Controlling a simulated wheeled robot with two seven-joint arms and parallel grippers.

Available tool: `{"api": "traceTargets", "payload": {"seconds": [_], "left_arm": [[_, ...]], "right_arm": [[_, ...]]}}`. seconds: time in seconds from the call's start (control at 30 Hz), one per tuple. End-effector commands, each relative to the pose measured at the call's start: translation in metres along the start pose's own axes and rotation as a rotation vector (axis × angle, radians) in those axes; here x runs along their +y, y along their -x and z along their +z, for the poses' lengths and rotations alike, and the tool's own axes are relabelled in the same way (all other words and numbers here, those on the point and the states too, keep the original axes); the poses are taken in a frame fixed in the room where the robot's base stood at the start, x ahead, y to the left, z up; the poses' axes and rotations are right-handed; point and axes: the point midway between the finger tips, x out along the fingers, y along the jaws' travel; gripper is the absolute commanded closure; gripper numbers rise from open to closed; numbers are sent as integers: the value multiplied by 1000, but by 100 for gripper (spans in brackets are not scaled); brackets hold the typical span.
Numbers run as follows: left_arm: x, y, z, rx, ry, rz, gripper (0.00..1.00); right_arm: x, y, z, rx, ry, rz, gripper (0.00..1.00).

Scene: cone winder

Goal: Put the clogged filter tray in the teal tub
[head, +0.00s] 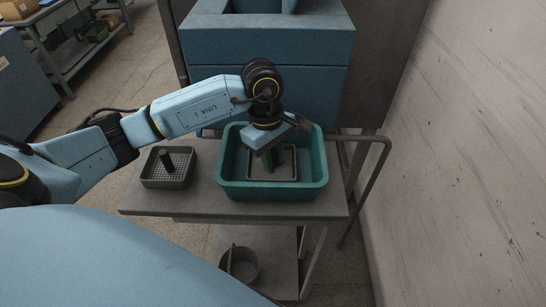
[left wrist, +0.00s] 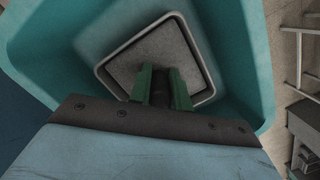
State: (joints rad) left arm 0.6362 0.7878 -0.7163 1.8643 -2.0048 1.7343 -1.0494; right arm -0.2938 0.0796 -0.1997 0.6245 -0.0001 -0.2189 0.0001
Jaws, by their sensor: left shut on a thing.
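The teal tub (head: 228,190) stands on a grey cart top. The clogged filter tray (head: 286,177) is inside the tub, a grey tray with a pale rim and a matted grey filling; it also shows in the left wrist view (left wrist: 135,62). My left gripper (head: 270,158) is down in the tub, its green fingers (left wrist: 162,88) shut on the tray's dark upright handle. I cannot tell whether the tray touches the tub floor. My right gripper is not in view.
A second grey tray (head: 183,179) with a clean mesh and a dark post stands on the cart (head: 200,205) left of the tub. A bucket (head: 240,264) is on the lower shelf. A blue machine (head: 310,85) stands behind, a wall (head: 470,150) at the right.

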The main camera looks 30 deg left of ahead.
Motion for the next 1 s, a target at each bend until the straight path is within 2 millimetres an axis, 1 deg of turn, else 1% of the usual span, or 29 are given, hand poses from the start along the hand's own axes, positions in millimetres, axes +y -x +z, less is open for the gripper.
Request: {"api": "traceTargets", "payload": {"seconds": [0.2,0.23,0.37,0.4,0.63,0.77,0.87,1.0], "left_arm": [[0,-4,0,0,-1,0,100],[0,-3,0,-1,0,0,78],[0,-2,0,-1,0,-1,61],[0,-2,0,-1,0,-1,59],[0,-2,0,-1,0,-1,59],[0,2,1,-1,0,-1,59],[1,16,0,1,-1,4,59],[1,46,0,2,-1,5,59]], "right_arm": [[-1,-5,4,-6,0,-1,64],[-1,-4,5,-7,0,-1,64],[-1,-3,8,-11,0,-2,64],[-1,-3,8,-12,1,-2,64],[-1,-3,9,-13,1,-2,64],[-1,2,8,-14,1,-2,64],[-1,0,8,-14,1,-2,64],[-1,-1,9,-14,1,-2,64]]}}
